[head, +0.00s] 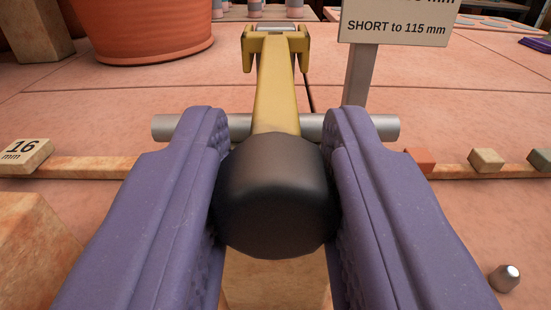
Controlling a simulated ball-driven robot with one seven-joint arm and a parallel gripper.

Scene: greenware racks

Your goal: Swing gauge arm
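The gauge arm (274,85) is a yellow bar running away from me, with a forked yellow end at the far side. A dark rounded knob (275,195) is at its near end. A grey metal rod (383,128) lies crosswise under or behind the bar. My gripper (278,190) has two purple padded fingers, one on each side of the knob. Both fingers appear to touch its sides.
A sign (398,22) on a grey post reads "SHORT to 115 mm". A terracotta pot (140,30) stands at the back left. A wooden strip with small blocks (487,160) and a "16 mm" block (24,155) crosses the tiled surface. A small metal peg (504,278) is at the lower right.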

